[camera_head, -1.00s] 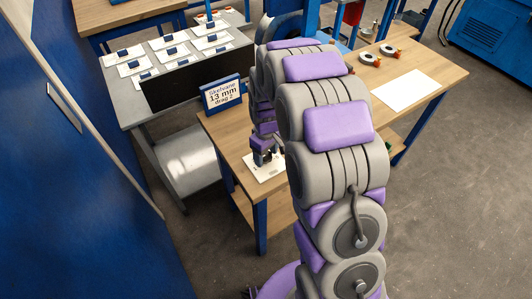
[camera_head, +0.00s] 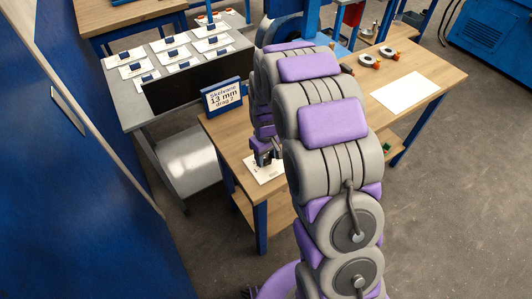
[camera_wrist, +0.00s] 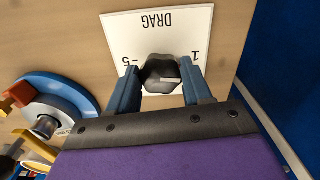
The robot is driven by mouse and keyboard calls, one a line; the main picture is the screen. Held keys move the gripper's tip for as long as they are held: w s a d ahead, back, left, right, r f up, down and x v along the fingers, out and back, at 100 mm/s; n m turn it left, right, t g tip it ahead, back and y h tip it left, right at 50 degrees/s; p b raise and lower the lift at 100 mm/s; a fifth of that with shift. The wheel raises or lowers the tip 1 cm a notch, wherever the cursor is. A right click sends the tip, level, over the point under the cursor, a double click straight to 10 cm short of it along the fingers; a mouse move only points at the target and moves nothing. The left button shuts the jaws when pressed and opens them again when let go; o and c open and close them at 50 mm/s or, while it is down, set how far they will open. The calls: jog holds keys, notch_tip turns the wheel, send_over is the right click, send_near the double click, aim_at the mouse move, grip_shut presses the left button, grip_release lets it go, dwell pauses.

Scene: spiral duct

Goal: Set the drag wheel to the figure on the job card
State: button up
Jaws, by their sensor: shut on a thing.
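The job card (camera_head: 223,97) stands at the bench's left end in a blue holder and reads "Skelvane 13 mm drag 2". The drag wheel (camera_wrist: 157,72) is a dark lobed knob with a pale mark on its lower right side. It sits on a white dial plate (camera_wrist: 128,32) printed "DRAG", with "5" and "1" visible; other figures are hidden. My gripper (camera_wrist: 160,84) is shut on the wheel, one blue finger on each side. In the head view my gripper (camera_head: 263,152) is over the white plate (camera_head: 258,174), and the wheel is hard to make out.
A blue round part with a metal hub (camera_wrist: 45,125) and an orange-red block lies left of the dial in the wrist view. In the head view, a white sheet (camera_head: 404,92) and two small rings lie on the right bench. A grey table (camera_head: 130,112) holds several cards.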

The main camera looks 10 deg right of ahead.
aim_at(265, 159)
jog(key=m+p, duration=0.3)
jog(key=m, duration=0.1)
jog(key=shift+s+a+r, duration=0.1)
jog(key=shift+m+p, duration=0.9)
jog(key=shift+m, duration=0.6)
jog(key=o, duration=1)
jog(key=shift+a, duration=0.1)
jog(key=shift+o, duration=0.2)
notch_tip(265, 159, up, 17)
jog(key=p, duration=0.2)
jog(key=shift+r, duration=0.1)
